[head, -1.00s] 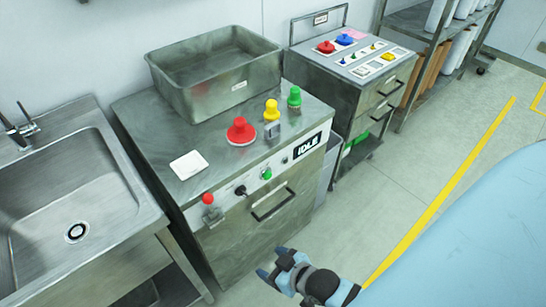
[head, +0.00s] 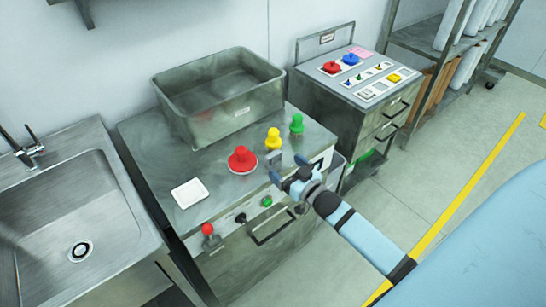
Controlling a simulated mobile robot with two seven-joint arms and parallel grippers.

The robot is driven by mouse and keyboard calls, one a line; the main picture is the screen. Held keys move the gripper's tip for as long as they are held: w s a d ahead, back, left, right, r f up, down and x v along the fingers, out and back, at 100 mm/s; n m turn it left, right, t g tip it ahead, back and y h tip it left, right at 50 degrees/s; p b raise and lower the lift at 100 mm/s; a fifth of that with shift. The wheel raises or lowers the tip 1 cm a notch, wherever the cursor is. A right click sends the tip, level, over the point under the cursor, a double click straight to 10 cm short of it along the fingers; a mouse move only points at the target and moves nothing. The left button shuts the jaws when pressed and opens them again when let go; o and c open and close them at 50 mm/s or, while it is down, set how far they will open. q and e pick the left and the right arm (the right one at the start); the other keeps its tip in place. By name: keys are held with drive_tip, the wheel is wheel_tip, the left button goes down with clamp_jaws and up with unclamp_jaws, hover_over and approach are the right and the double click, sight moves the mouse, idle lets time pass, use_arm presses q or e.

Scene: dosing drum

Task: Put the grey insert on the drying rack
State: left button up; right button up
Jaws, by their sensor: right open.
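A small grey block (head: 273,158), which looks like the grey insert, stands on the steel cabinet top between the red and yellow knobbed pieces and the front edge. My right gripper (head: 280,172) is open and empty, with its fingers reaching over the front edge close to the grey block. I cannot tell whether they touch it. I cannot make out for sure which thing is the drying rack. My left gripper is not in view.
Red (head: 242,160), yellow (head: 274,139) and green (head: 297,124) knobbed pieces stand near the grey block. A steel bin (head: 240,112) sits behind them and a white pad (head: 189,193) lies left. A sink (head: 80,215) is further left; a second cabinet (head: 330,97) with coloured pieces is right.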

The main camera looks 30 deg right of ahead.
sight(275, 156)
drive_tip(key=w+p, duration=0.1)
drive_tip(key=w, duration=0.5)
drive_tip(key=shift+s, duration=0.1)
drive_tip(key=c, duration=1)
drive_tip(key=shift+c, duration=0.3)
drive_tip(key=shift+r, duration=0.1)
